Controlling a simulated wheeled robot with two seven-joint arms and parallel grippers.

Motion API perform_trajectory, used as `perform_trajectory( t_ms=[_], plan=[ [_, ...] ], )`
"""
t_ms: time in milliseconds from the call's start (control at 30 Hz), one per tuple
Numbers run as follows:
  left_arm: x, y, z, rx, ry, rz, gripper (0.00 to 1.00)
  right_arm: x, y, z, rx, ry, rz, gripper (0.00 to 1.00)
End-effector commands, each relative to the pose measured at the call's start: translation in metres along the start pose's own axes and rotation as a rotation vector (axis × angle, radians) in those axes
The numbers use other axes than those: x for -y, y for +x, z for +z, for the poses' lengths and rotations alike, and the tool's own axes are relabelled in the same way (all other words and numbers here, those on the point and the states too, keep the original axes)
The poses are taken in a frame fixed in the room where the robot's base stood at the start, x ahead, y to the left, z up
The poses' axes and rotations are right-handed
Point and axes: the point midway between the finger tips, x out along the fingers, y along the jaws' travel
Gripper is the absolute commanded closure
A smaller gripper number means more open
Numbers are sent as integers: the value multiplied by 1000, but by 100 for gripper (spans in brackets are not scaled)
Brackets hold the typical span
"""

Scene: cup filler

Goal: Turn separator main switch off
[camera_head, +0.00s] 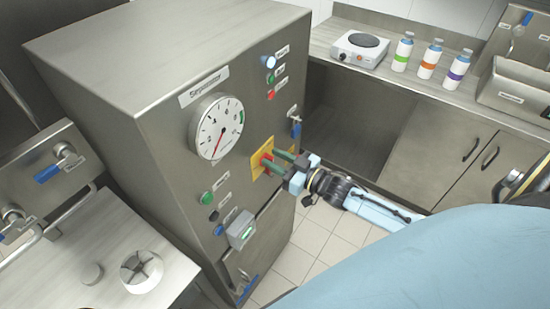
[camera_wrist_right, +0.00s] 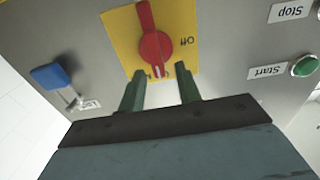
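The separator main switch is a red rotary knob (camera_wrist_right: 153,45) on a yellow plate (camera_wrist_right: 120,25) on the cabinet front. In the right wrist view its handle runs roughly up and down. An upside-down "Off" label is to its right, and a partly hidden label is at the handle's lower end. The knob (camera_head: 267,158) and plate (camera_head: 257,169) also show in the head view, partly covered by my fingers. My right gripper (camera_wrist_right: 160,78) is open, its two green fingers apart and pointing at the plate. The knob's lower end lies between the fingertip directions; contact cannot be told. My left gripper is not in view.
The separator cabinet (camera_head: 130,60) carries a gauge (camera_head: 217,127), several buttons and a blue-handled valve (camera_head: 296,128) close to my right gripper. A green start button (camera_wrist_right: 304,66) is beside the plate. A hotplate (camera_head: 361,48) and bottles stand on the back counter.

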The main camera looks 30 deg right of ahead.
Motion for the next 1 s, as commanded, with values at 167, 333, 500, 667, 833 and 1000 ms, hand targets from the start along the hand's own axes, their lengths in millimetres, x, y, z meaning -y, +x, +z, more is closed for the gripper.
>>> perform_trajectory(
  t_ms=[167,333,500,667,833,1000],
  plan=[
    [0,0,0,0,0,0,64,0,5,0,0,0,-1,66],
    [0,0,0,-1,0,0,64,0,5,0,0,0,-1,66],
    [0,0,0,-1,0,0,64,0,5,0,0,0,-1,86],
    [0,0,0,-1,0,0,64,0,4,0,0,0,-1,100],
    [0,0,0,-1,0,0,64,0,4,0,0,-4,-1,100],
    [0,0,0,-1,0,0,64,2,4,0,-1,-38,0,100]
  ],
)
